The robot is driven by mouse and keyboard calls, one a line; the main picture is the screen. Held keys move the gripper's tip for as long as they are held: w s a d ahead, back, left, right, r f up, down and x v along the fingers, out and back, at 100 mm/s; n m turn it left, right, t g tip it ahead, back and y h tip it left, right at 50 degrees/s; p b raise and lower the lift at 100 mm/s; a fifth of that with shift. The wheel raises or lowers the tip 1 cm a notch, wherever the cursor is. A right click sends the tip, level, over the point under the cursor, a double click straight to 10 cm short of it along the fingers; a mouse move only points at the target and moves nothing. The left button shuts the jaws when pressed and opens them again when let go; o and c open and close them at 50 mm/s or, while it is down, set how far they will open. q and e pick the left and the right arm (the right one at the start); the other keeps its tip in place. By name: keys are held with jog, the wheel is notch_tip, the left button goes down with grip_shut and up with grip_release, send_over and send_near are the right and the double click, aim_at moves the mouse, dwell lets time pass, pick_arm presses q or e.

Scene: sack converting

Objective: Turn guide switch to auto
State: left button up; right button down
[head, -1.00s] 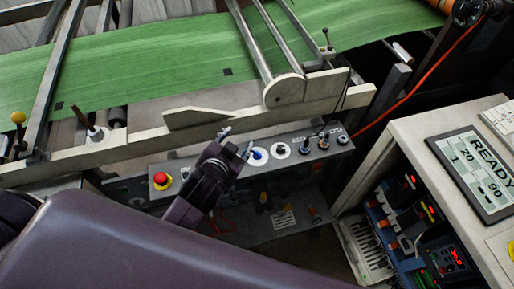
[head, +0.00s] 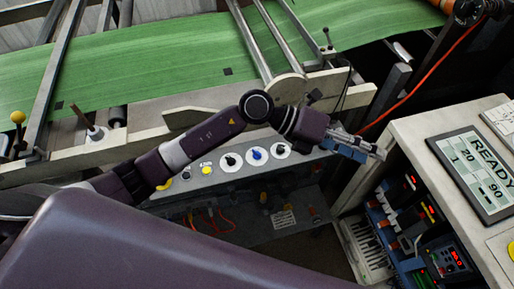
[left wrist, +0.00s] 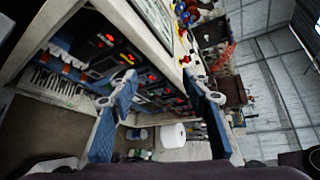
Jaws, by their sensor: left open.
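The control panel (head: 318,160) runs below the green web. It has three rotary switches on white discs: a black one (head: 231,161), a blue one (head: 257,154) and another black one (head: 281,150). Labels are too small to read, so I cannot tell which is the guide switch. My left gripper (head: 376,150) is open and empty, past the panel's right end and apart from the switches. Its blue fingers also show in the left wrist view (left wrist: 158,85), facing the cabinet. My left arm hides the panel's right-hand knobs and red button. My right gripper is out of view.
Green web (head: 160,80) crosses behind the panel over steel rails. At right stands a pale cabinet (head: 410,130) with a READY display (head: 478,170) and open electrical modules (head: 420,215). An orange cable (head: 420,78) hangs behind my gripper.

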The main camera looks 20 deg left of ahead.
pick_arm(q)
jog(key=w+a+f+m+g+y, duration=0.1)
jog(key=w+a+f+m+y, duration=0.1)
jog(key=a+f+y, duration=0.5)
jog(key=y, duration=0.7)
send_over(257, 151)
jog(key=shift+n, duration=0.4)
jog(key=f, duration=0.5)
jog(key=shift+s+d, duration=0.1)
jog(key=shift+d, duration=0.2)
jog(key=shift+a+f+y, duration=0.1)
jog(key=shift+a+y, duration=0.2)
jog(key=shift+a, duration=0.05)
notch_tip(257, 151, down, 6)
jog(key=shift+p, duration=0.9)
jog(key=shift+d+f, duration=0.1)
jog(key=shift+f, duration=0.7)
jog(key=c, duration=1.2)
